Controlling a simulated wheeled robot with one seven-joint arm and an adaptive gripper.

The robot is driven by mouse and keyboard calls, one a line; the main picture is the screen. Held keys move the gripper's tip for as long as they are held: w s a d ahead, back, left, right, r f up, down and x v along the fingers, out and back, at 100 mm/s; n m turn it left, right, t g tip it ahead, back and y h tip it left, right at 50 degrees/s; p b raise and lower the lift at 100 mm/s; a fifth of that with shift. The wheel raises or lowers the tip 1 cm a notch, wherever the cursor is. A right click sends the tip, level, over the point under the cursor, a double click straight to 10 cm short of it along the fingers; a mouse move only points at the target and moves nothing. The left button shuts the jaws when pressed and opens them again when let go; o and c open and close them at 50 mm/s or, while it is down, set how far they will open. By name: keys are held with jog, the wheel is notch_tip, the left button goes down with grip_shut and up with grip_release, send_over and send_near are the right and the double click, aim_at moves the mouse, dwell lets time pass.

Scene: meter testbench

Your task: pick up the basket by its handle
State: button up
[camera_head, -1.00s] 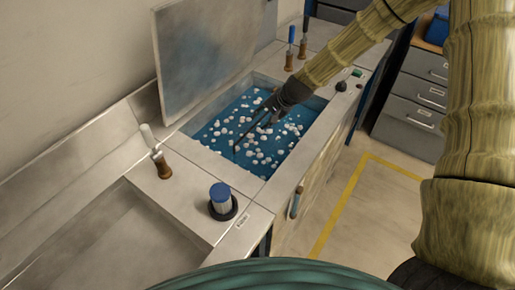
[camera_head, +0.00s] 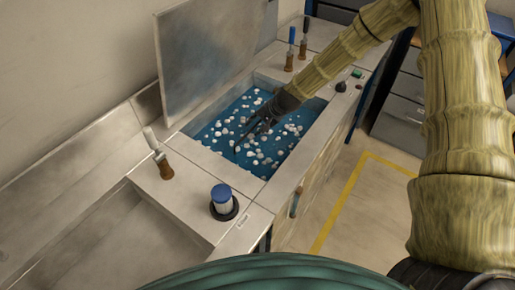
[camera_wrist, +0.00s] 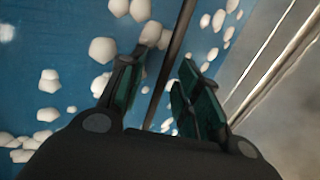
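My gripper (camera_head: 256,127) is low over the blue tank at the far part of the bench, with its fingers pointing down and left. In the wrist view my gripper (camera_wrist: 163,62) has its two dark green-grey fingers apart. A thin dark rod, apparently the basket's handle (camera_wrist: 180,32), runs between the fingers. I see no clear contact between rod and fingers. The basket's body cannot be made out among the white balls and blue.
The tank (camera_head: 205,142) holds many white balls (camera_head: 262,155) over blue. Its raised lid (camera_head: 205,55) stands behind it. Wooden-handled tools (camera_head: 290,60) stand on the far rim, another (camera_head: 160,160) at the near left. A blue-capped jar (camera_head: 222,198) stands nearer. Grey drawers (camera_head: 402,110) are at right.

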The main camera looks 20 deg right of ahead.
jog(key=shift+w+f, duration=0.2)
jog(key=c, duration=0.7)
jog(key=shift+s+r, duration=0.1)
grip_shut()
jog(key=shift+r, duration=0.1)
